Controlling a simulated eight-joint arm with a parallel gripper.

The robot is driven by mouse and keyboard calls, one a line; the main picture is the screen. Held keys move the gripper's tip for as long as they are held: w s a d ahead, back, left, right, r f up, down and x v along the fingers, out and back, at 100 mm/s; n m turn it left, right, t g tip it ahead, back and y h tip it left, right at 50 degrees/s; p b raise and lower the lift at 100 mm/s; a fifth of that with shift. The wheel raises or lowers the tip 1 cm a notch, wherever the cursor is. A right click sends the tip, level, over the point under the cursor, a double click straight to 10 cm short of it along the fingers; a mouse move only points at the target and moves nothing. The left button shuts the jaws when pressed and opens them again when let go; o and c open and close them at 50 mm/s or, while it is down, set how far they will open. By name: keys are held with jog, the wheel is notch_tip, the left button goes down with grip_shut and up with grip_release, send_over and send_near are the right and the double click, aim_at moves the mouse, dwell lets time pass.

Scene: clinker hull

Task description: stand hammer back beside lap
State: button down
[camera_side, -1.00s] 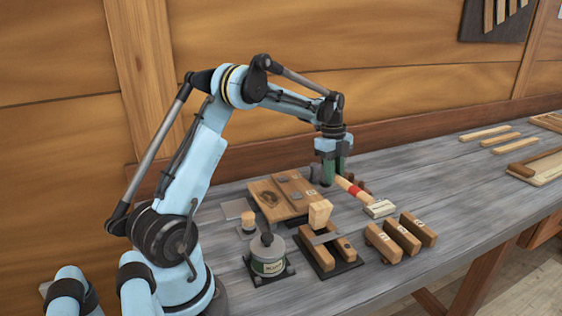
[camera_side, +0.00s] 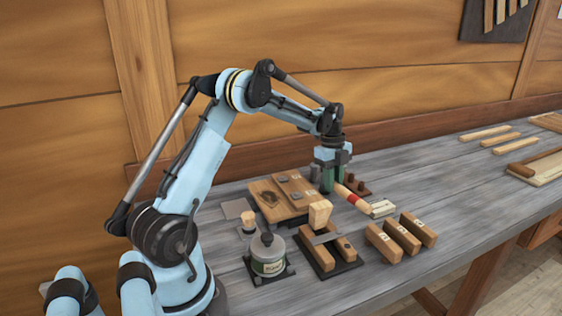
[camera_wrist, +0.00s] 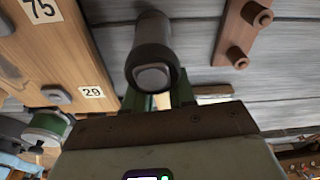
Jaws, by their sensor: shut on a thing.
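The hammer (camera_side: 343,191) has a pale wooden handle with a red band. My gripper (camera_side: 329,186) is shut on the handle, which slants down and right from the fingers in the side view. In the wrist view the hammer's dark cylindrical head (camera_wrist: 152,62) is in front of the green fingers (camera_wrist: 160,100), with a bit of pale handle between them. The lapped wooden planks (camera_side: 286,192) lie just left of the gripper in the side view. Their number labels show in the wrist view on the planks (camera_wrist: 62,55). Whether the hammer touches the bench is hard to tell.
A reddish-brown pegged block (camera_side: 357,186) stands behind the handle. A pale labelled block (camera_side: 381,208) lies near its end. Several numbered wooden blocks (camera_side: 402,236), a mallet-like wooden piece (camera_side: 320,214) and a lidded pot (camera_side: 268,254) stand in front.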

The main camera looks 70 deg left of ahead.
jog(key=shift+f, duration=0.35)
jog(key=c, duration=0.9)
grip_release()
jog(key=shift+o, duration=0.2)
jog(key=shift+r, duration=4)
